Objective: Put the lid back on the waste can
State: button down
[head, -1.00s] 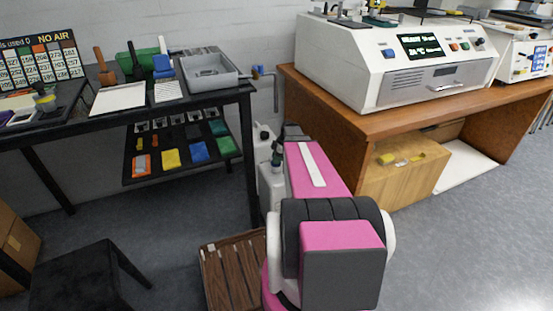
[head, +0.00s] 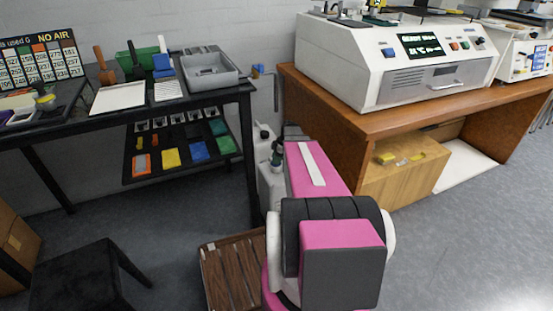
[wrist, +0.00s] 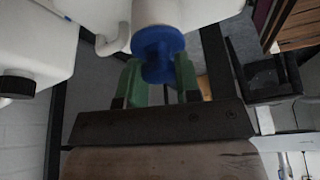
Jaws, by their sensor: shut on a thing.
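In the wrist view, the green fingers of my gripper (wrist: 158,74) are shut on a blue flanged lid (wrist: 158,46). Beyond the lid is the white neck (wrist: 157,12) of a white can (wrist: 215,10), with the lid lined up against its end. I cannot tell whether the lid is seated or only close to the neck. In the head view, white cans (head: 270,184) stand on the floor between the two tables, partly hidden by my pink arm. My gripper is small there, among the cans, and the lid is not clear.
A second white container (wrist: 40,45) with a black cap (wrist: 17,86) is close beside my gripper. The black table (head: 249,150) stands left of the cans and the wooden bench (head: 335,140) right. A brown slatted crate (head: 235,275) and a black stool (head: 85,275) are on the floor.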

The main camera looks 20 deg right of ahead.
jog(key=shift+f, duration=0.15)
dwell(0.4)
jog(key=c, duration=1)
grip_release()
jog(key=shift+r, duration=1.5)
jog(key=shift+o, duration=0.4)
jog(key=o, duration=0.5)
